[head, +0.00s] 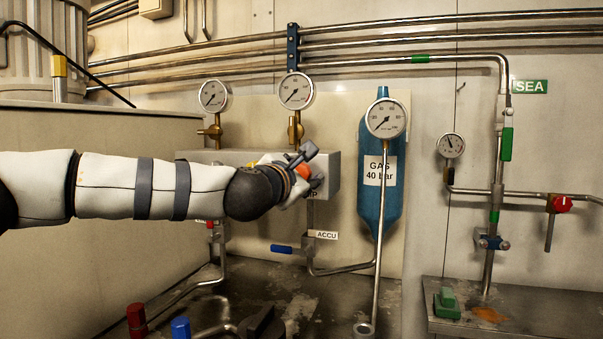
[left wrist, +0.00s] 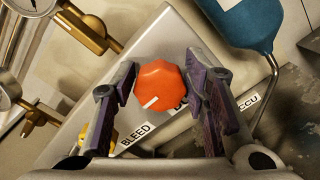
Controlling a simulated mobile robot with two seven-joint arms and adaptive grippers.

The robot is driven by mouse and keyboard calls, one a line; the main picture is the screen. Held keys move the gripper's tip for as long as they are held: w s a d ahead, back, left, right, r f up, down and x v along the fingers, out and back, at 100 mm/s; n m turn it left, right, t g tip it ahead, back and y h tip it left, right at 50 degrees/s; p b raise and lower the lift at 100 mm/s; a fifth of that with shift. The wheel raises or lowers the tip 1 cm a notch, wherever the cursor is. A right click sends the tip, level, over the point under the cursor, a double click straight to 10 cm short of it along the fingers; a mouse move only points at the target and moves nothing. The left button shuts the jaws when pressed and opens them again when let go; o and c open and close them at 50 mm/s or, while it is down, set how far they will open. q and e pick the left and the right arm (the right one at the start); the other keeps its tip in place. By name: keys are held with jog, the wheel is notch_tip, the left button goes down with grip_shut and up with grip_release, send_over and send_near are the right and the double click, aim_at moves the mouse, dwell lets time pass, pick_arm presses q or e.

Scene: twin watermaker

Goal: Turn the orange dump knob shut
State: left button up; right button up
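The orange dump knob (left wrist: 162,84) sits on the face of a grey block (left wrist: 165,40), with a white line on it slanting toward its lower left. In the head view the knob (head: 303,172) shows only partly behind my left gripper (head: 300,166). In the left wrist view the gripper's two dark fingers (left wrist: 160,76) stand on either side of the knob, with a narrow gap to it. The gripper looks open around the knob. The label beside the knob is mostly hidden by the right-hand finger. My right gripper is in neither view.
A yellow knob (left wrist: 83,134) by the BLEED label (left wrist: 134,135) is close to the left-hand finger. Brass valves (left wrist: 85,30) and gauges (head: 295,91) stand above the block. A blue gas bottle (head: 369,205) hangs to its right. A blue-handled ACCU valve (head: 283,249) is below.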

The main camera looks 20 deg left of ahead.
pick_arm(q)
jog(key=c, duration=0.6)
